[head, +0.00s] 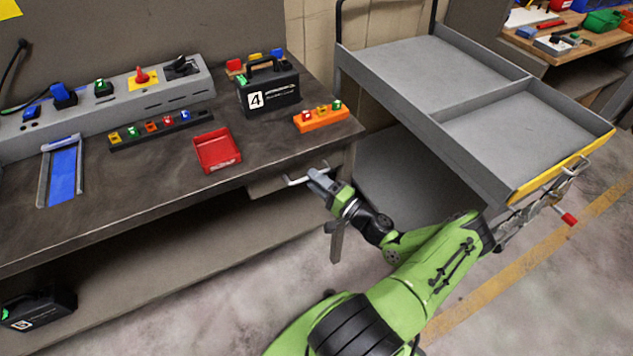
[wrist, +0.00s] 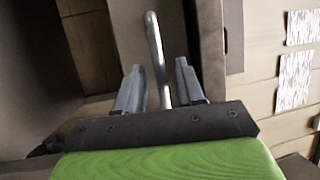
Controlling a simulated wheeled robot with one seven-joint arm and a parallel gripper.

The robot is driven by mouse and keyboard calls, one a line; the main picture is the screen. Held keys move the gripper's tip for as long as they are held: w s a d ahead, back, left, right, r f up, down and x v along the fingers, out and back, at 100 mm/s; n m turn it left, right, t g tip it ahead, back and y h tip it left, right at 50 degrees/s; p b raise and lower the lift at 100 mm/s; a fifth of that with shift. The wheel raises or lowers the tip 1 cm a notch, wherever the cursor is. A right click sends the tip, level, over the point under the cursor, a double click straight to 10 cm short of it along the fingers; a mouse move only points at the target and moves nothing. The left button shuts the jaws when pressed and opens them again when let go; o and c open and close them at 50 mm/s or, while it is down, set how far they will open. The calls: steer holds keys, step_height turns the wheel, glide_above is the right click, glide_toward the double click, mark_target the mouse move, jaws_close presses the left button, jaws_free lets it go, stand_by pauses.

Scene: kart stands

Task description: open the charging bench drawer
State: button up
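The charging bench (head: 250,145) has a dark top, and its drawer (head: 268,186) sits under the front edge near the right end. A thin metal bar handle (head: 294,181) sticks out from the drawer. My gripper (head: 318,178) is at the right end of this handle. In the wrist view the handle (wrist: 154,45) runs between the two fingers of my gripper (wrist: 159,72), with a gap visible on each side. The fingers are apart and do not look closed on the bar. My gripper hides part of the handle in the head view.
A red tray (head: 217,151), an orange block rack (head: 321,118) and a black case marked 4 (head: 268,92) stand on the bench. Floor in front is clear.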

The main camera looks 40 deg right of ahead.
jaws_close()
steer(key=shift+s, duration=0.15)
